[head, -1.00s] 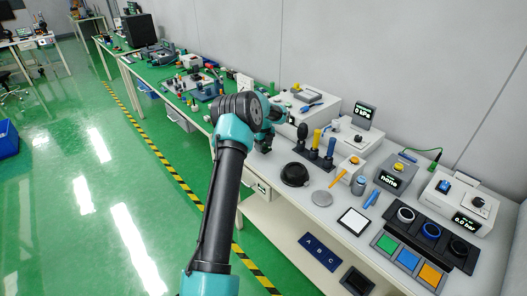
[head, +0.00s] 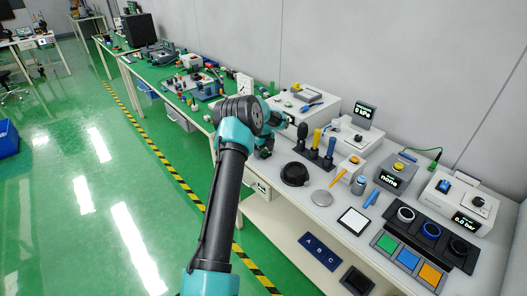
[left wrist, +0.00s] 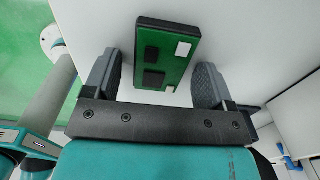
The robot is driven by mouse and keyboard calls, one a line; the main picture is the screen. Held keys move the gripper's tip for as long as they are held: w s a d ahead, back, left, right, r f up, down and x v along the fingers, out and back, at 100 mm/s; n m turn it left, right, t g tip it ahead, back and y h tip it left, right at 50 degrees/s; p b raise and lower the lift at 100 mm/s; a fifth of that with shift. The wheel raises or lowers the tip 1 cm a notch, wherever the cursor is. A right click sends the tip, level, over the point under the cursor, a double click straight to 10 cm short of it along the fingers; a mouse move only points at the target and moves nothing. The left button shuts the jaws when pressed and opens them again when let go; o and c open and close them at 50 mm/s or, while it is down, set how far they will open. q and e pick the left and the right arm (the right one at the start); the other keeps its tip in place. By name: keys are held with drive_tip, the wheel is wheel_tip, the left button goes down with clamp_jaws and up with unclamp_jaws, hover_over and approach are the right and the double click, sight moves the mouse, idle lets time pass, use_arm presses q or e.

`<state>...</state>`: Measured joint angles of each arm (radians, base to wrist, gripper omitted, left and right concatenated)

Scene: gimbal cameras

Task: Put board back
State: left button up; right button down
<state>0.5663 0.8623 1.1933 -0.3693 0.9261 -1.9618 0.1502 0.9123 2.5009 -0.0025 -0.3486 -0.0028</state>
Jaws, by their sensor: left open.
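A green circuit board (left wrist: 165,58) with black chips and white parts shows in the left wrist view against a white surface. My left gripper (left wrist: 156,80) is open, with one dark finger to each side of the board's near part. Gaps show between the fingers and the board, so it is not gripped. In the head view my left gripper (head: 264,152) is over the left part of the white bench. The board cannot be made out there, hidden by my arm. My right gripper is not in view.
On the white bench, a black round dish (head: 294,174), a tool stand (head: 315,158), a grey disc (head: 322,198) and a white square pad (head: 353,221) stand to the right. A white box (head: 305,101) is behind. Green, blue and orange trays (head: 408,258) lie at front right.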

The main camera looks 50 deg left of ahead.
sight(264, 152)
use_arm(q)
wheel_tip(264, 152, up, 12)
drive_tip(key=shift+r, duration=0.15)
idle(0.6)
drive_tip(key=shift+d, duration=0.1)
idle(0.5)
